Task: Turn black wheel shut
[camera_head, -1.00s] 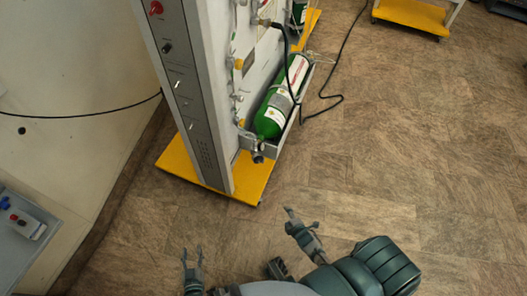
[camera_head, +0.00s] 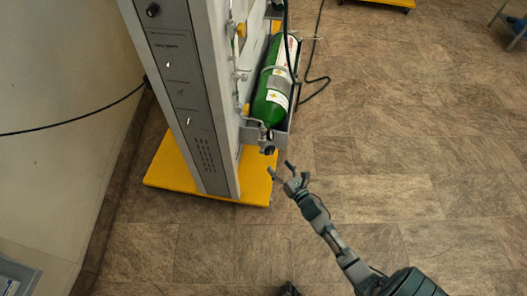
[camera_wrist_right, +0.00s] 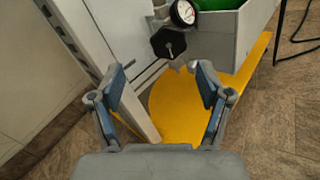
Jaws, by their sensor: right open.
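The black wheel (camera_wrist_right: 168,43) is a dark hexagonal knob beside a round pressure gauge (camera_wrist_right: 183,12) in the right wrist view. In the head view the wheel (camera_head: 268,150) is small and dark, at the near end of a green oxygen cylinder (camera_head: 275,92). My right gripper (camera_head: 280,168) is open and empty, just short of the wheel in the head view. In the wrist view its two fingers (camera_wrist_right: 162,78) are spread wide, and the wheel shows beyond them, roughly between and above the tips, apart from both.
The cylinder lies in a grey tray (camera_wrist_right: 218,37) on the side of a tall grey panel (camera_head: 182,95), which stands on a yellow base (camera_head: 165,170). A black cable (camera_head: 320,75) trails on the floor behind. The brown floor to the right is open.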

